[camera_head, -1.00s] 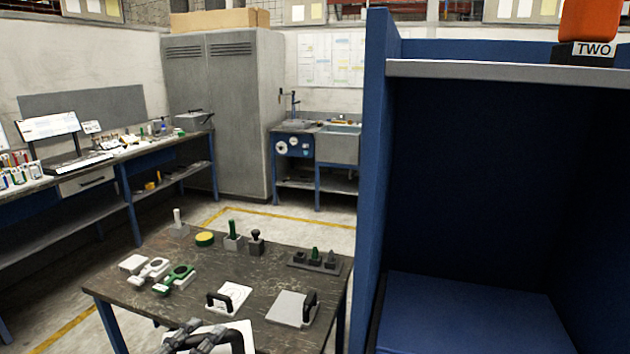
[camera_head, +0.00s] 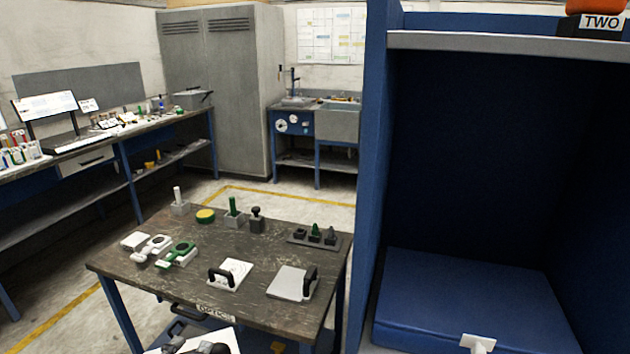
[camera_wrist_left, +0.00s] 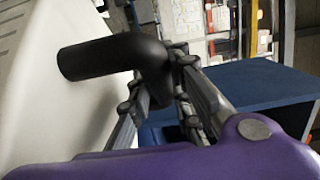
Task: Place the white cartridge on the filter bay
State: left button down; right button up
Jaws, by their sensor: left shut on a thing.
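The white cartridge (camera_head: 224,339) shows only in part at the bottom edge of the head view. In the left wrist view the white body (camera_wrist_left: 40,80) fills the left side, with a bent black handle (camera_wrist_left: 105,58). My left gripper (camera_head: 195,348) is shut on that handle; its grey fingers also show in the left wrist view (camera_wrist_left: 168,75). The cartridge's far side is hidden. An open blue bay (camera_head: 450,290) with a flat blue floor stands at the right; I cannot tell whether it is the filter bay. My right gripper is not in view.
A dark table (camera_head: 170,275) carries two pale plates with black handles, a white plate (camera_head: 232,273) and a grey plate (camera_head: 290,283), plus several small parts. A white bracket (camera_head: 478,343) sits at the blue bay's front edge. A blue side wall (camera_head: 372,180) separates table and bay.

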aim_at(217, 353)
pick_arm(q)
jog(key=d, duration=0.1)
jog(key=d+r+n+y, duration=0.1)
jog(key=d, duration=0.1)
jog(key=shift+w+r+t+y, duration=0.15)
jog(key=shift+w+t+y, duration=0.15)
jog(key=shift+w+y, duration=0.1)
jog(key=shift+w+d+r+n+y, duration=0.2)
jog(key=shift+d+r+n+y, duration=0.1)
jog(key=shift+d+y, duration=0.15)
jog(key=shift+w+d+r+n+y, duration=0.15)
jog(key=shift+d+r+n+y, duration=0.15)
jog(key=shift+d, duration=0.2)
jog(key=shift+s+f, duration=0.1)
